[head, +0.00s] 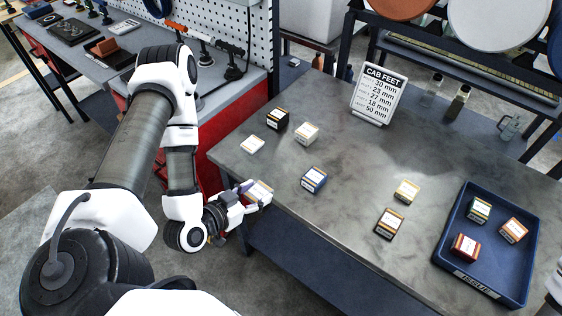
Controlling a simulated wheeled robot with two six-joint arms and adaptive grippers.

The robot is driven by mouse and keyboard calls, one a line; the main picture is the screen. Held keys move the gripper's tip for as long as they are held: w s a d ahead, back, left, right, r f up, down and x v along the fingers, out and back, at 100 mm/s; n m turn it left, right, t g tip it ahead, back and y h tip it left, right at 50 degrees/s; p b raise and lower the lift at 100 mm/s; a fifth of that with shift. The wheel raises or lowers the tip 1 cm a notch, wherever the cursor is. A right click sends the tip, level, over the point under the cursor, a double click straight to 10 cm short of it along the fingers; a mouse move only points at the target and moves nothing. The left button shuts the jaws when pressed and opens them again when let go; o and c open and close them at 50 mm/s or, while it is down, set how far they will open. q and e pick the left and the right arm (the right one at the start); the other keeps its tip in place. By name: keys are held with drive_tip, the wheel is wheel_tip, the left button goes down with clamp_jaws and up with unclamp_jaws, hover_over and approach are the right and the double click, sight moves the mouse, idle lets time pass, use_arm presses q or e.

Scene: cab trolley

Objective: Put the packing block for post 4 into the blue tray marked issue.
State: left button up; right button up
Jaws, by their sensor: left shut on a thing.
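My left gripper (256,196) is shut on a small block (261,188) with a pale label, at the table's front left edge. The fingers hide part of this block, and its label is too small to read. The blue tray (452,222) stands at the right of the table, with a label on its front wall that seems to read issue. In it are a dark green block (479,209), an orange block (513,230) and a red block (466,246). The CAB FEET sign (378,95) lists sizes in mm; its fourth line seems to read 18 mm. My right gripper is out of view.
Loose on the grey table (345,220) are a black block (278,119), two whitish blocks (305,133) (252,144), a blue block (314,179), a yellow block (407,191) and a dark brown block (389,223). Glass jars (458,101) stand behind. The table's front middle is clear.

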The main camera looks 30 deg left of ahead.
use_arm(q)
drive_tip(key=shift+s+f, duration=0.1)
drive_tip(key=shift+s, duration=0.1)
drive_tip(key=shift+w+d, duration=0.1)
drive_tip(key=shift+w, duration=0.1)
drive_tip(key=w+b, duration=0.2)
drive_tip(key=b, duration=0.1)
drive_tip(key=w+a+f+b, duration=0.1)
drive_tip(key=w+b, duration=0.4)
drive_tip(key=b, duration=0.1)
drive_tip(key=shift+w+a+f+b, duration=0.2)
drive_tip(key=shift+a+f+b, duration=0.1)
drive_tip(key=shift+f, duration=0.1)
drive_tip(key=p, duration=0.1)
hover_over(279, 166)
drive_tip(key=shift+s+d+r, duration=0.15)
drive_tip(key=shift+s+r, duration=0.1)
drive_tip(key=shift+s, duration=0.1)
drive_tip(key=shift+w+f+p, duration=0.15)
drive_tip(key=shift+f+p, duration=0.05)
drive_tip(key=shift+f, duration=0.4)
drive_tip(key=shift+w+f+p, duration=0.15)
drive_tip(key=shift+f+p, duration=0.05)
drive_tip(key=shift+f, duration=0.4)
drive_tip(key=shift+w+f, duration=0.15)
drive_tip(key=shift+f, duration=0.35)
